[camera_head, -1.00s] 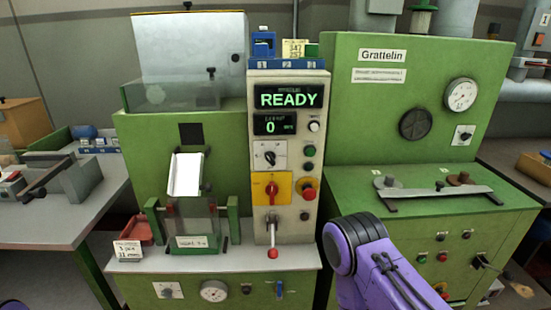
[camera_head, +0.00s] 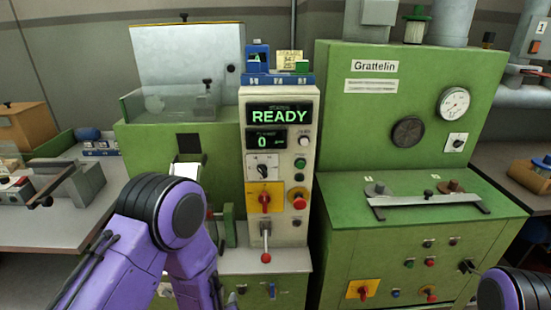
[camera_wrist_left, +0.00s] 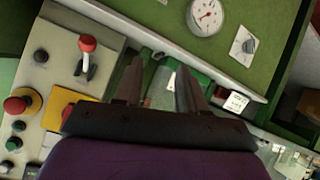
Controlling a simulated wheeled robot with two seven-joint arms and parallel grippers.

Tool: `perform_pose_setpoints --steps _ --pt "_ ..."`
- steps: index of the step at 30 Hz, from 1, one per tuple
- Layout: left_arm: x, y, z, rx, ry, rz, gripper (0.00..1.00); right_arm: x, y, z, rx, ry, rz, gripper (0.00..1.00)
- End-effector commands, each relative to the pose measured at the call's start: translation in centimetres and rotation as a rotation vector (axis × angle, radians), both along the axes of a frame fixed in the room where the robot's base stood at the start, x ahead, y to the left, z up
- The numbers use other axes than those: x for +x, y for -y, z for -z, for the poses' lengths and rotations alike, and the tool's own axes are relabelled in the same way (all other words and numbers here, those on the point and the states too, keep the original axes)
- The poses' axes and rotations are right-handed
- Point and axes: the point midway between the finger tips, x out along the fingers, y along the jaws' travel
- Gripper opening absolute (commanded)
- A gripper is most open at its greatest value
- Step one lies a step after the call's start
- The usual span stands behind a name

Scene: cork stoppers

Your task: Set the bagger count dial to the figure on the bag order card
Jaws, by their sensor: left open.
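The count dial is likely the black knob on a white plate (camera_head: 262,166), under the displays on the grey control panel (camera_head: 283,225); its setting is too small to read. The upper display (camera_head: 280,116) reads READY, the lower (camera_head: 267,140) shows 0. A yellow card (camera_head: 290,58) with figures stands on top of the panel. A small white card (camera_wrist_left: 237,102) shows in the left wrist view, its text unreadable; I cannot tell which is the order card. My left gripper (camera_wrist_left: 157,72) is open and empty, with the red-balled lever (camera_wrist_left: 87,44) beside it. My right gripper is out of view.
An orange plate with a red switch (camera_head: 265,198) and a red button (camera_head: 299,200) sit below the knob. The green Grattelin machine (camera_head: 345,130) stands right. My left arm covers the bench at lower left; my right arm shows at bottom right.

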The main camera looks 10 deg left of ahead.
Motion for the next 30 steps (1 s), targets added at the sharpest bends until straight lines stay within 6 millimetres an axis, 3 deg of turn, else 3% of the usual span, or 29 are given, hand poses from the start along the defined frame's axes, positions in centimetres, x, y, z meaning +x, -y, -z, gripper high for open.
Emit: perform_pose_setpoints --steps 1,3,6,9,13,24,30 --pt "4.0 1.7 -7.4 -0.002 0.142 0.005 0.4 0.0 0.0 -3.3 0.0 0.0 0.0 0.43" --pt "8.0 3.7 -14.3 -0.006 0.308 0.003 0.4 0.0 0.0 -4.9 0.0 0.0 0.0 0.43" --pt "11.2 6.0 -22.1 -0.015 0.484 -0.006 0.4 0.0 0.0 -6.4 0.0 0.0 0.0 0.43" --pt "12.5 7.3 -26.5 -0.023 0.582 -0.013 0.4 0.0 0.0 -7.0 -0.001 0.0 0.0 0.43" --pt "13.6 7.6 -28.0 -0.028 0.619 -0.019 0.4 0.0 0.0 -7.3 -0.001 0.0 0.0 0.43" --pt "21.0 5.4 -27.9 -0.027 0.616 -0.02 0.4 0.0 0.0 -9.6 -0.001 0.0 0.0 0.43" --pt "22.9 4.8 -27.6 -0.027 0.614 -0.018 0.4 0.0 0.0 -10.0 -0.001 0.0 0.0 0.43"
